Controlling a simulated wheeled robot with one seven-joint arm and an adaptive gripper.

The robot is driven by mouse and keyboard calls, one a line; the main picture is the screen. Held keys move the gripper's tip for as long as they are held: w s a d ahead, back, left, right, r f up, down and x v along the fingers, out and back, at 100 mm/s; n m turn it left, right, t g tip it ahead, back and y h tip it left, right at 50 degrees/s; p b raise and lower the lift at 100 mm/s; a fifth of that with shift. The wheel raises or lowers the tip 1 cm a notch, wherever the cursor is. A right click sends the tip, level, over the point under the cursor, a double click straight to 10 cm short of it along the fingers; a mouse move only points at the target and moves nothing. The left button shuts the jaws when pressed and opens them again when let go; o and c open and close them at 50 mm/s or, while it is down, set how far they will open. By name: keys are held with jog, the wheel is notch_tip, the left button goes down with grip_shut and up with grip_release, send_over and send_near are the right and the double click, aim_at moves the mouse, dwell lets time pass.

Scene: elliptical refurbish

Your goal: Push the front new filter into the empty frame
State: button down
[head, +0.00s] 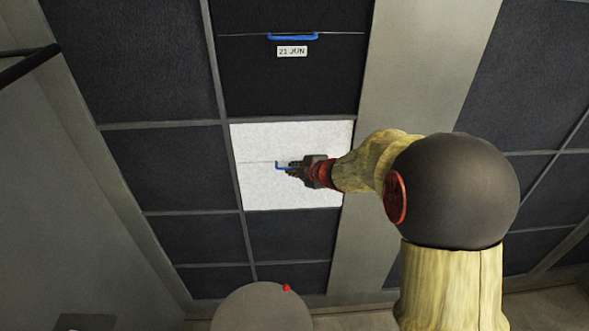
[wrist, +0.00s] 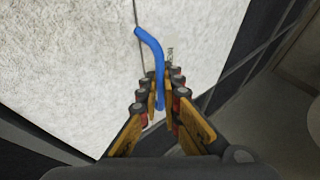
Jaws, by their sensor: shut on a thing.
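The white new filter (head: 255,188) fills one opening of the dark wall grid in the head view. Its pale face also fills much of the wrist view (wrist: 70,70). A thin line crosses it, with a blue handle (wrist: 152,45) on its face. The handle is partly hidden by my gripper in the head view. My gripper (wrist: 161,88) is shut on the blue handle, its fingers on either side of it. The filter's edges line up closely with the surrounding frame (head: 237,212). I cannot tell how deep it sits.
Above is a dark filter (head: 250,75) with a blue handle and a label reading 21 JUN (head: 292,51). Dark panels (head: 175,165) lie to the left. A grey upright beam (head: 405,85) runs to the right. A dark bar (head: 25,65) juts in at upper left.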

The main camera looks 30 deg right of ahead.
jog(key=shift+w+d+r, duration=0.1)
jog(key=shift+w+d, duration=0.05)
jog(key=shift+w, duration=0.15)
dwell(0.4)
jog(key=c, duration=1.9)
grip_release()
